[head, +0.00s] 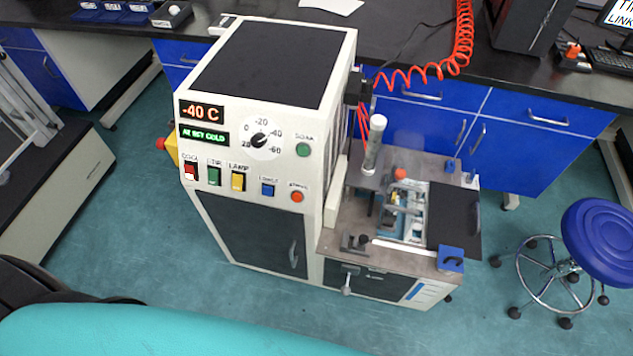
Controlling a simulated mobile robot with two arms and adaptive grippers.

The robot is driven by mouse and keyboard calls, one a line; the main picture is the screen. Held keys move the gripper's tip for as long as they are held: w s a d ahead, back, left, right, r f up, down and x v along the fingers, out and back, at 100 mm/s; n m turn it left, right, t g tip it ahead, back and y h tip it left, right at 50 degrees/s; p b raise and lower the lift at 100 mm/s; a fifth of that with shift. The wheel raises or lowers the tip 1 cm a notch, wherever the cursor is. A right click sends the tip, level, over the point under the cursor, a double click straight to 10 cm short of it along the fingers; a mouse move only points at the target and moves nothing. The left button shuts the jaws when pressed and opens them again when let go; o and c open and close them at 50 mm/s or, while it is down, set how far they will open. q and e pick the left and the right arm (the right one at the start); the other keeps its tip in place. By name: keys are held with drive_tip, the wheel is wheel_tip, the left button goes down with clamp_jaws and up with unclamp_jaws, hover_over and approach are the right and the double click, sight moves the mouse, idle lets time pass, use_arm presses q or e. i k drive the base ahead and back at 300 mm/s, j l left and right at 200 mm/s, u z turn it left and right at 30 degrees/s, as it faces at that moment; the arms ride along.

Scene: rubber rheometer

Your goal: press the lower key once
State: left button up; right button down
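The white machine (262,105) stands at the middle, with its control panel facing me. A blue key (268,190) sits low on the panel; its small label appears to read LOWER, but is blurred. An orange-red round button (297,197) is just right of it. To its left are the red COOL (190,171), green STIR (214,175) and yellow LAMP (238,181) switches. Displays above read -40 C (200,111) and, apparently, AT SET COLD (204,138). A green round indicator or button (303,149) is beside the dial (259,139). Neither gripper is in view.
A side bench with an open bath (408,214), clear tube (374,140) and dark lid (453,215) adjoins the machine's right. A coiled red hose (440,68) hangs behind. A blue stool (600,240) stands at right. The floor before the panel looks clear.

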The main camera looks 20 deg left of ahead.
sight(266, 191)
drive_tip(key=u, duration=0.95)
